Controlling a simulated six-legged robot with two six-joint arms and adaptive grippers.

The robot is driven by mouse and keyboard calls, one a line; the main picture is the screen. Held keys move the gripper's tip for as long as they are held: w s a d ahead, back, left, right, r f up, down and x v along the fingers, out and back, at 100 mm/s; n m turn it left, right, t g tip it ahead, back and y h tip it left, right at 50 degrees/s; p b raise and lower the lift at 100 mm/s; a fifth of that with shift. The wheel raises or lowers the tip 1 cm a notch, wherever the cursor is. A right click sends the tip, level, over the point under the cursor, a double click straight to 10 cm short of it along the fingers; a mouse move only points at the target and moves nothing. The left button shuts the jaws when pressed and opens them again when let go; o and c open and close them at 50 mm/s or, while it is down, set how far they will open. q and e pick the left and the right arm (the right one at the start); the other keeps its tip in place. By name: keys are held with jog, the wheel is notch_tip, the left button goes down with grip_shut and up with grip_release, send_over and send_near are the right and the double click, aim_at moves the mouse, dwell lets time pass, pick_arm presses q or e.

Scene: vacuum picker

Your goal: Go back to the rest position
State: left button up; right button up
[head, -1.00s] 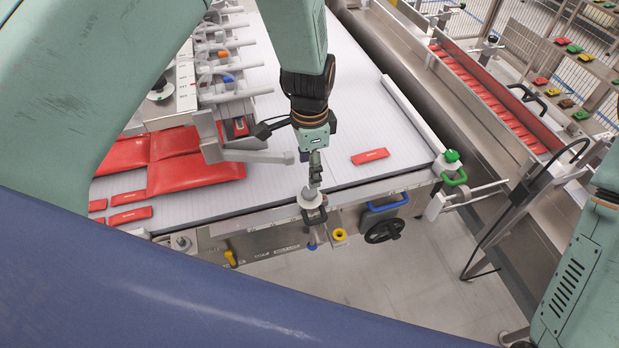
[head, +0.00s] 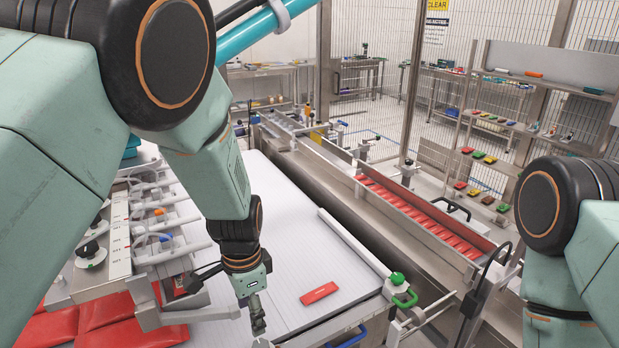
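My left arm comes in from the left and hangs down over the white conveyor table (head: 290,240). My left gripper (head: 257,318) is low over the table near its front edge, with nothing visible in it; its fingers are too small to tell open from shut. A small red packet (head: 319,293) lies flat on the table to the right of the gripper, apart from it. My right arm stands at the right edge of the view, and its gripper is out of the frame.
Red pouches (head: 110,318) lie at the lower left beside a grey clamp mechanism (head: 165,245). A metal channel (head: 430,225) holding a row of red packets runs along the right. A green knob (head: 397,278) marks the table's front corner. Shelves (head: 500,120) stand behind.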

pick_arm(q)
jog(key=s+a+f+n, duration=0.4)
jog(key=s+f, duration=0.3)
jog(key=s, duration=0.4)
jog(key=s+a+f+n, duration=0.4)
jog(key=s+f, duration=0.4)
jog(key=s, duration=0.2)
jog(key=s+n, duration=0.3)
jog(key=s, duration=0.6)
notch_tip(320, 180, down, 25)
jog(key=b, duration=2.5)
jog(key=shift+r, duration=0.15)
jog(key=shift+n, duration=0.3)
